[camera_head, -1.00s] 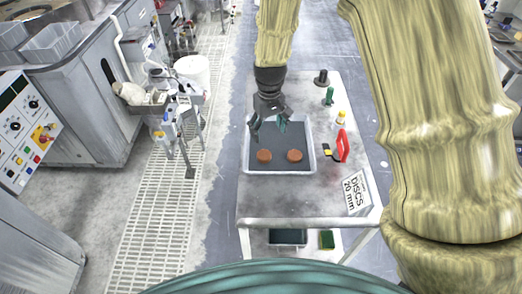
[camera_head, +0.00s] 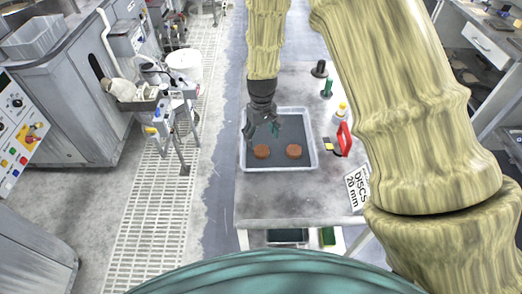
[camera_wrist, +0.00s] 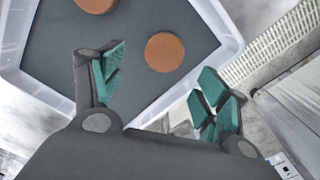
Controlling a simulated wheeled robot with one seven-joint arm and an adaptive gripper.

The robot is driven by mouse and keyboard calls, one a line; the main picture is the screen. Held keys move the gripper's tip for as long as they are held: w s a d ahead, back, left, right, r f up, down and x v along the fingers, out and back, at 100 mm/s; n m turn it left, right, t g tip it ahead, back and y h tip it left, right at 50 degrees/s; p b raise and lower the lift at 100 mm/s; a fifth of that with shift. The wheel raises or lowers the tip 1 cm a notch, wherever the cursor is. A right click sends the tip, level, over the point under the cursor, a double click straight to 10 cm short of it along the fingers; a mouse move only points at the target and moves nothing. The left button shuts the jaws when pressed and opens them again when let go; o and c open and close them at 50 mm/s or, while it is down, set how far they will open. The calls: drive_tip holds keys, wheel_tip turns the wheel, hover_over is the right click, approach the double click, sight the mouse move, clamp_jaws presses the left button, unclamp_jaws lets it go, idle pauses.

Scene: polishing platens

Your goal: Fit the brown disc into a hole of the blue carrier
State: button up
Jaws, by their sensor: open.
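Two brown discs lie flat in a white tray (camera_head: 316,163) with a dark grey floor. The left brown disc (camera_head: 262,151) and the right brown disc (camera_head: 293,151) sit side by side towards the tray's near edge. In the wrist view one brown disc (camera_wrist: 165,52) lies beyond my fingertips and the other disc (camera_wrist: 96,4) is cut by the top edge. My gripper (camera_head: 264,131) is open and empty, over the tray just behind the left disc. In the wrist view its green-padded fingers (camera_wrist: 160,85) stand wide apart. I cannot make out a blue carrier.
A red-handled tool (camera_head: 344,139), a yellow-capped bottle (camera_head: 340,112), a green item (camera_head: 327,88) and a dark knob (camera_head: 319,69) stand right of the tray. A "DISCS 20 mm" sign (camera_head: 357,188) is at the front right. The table front (camera_head: 280,205) is clear.

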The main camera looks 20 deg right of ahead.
sight(262, 150)
drive_tip(key=shift+s+f+p, duration=0.25)
drive_tip(key=shift+f+p, duration=0.4)
drive_tip(key=shift+f, duration=0.3)
drive_tip(key=shift+s+a+f+p, duration=0.15)
drive_tip(key=shift+f+p, duration=0.65)
drive_tip(key=shift+f, duration=1.2)
drive_tip(key=c, duration=1.2)
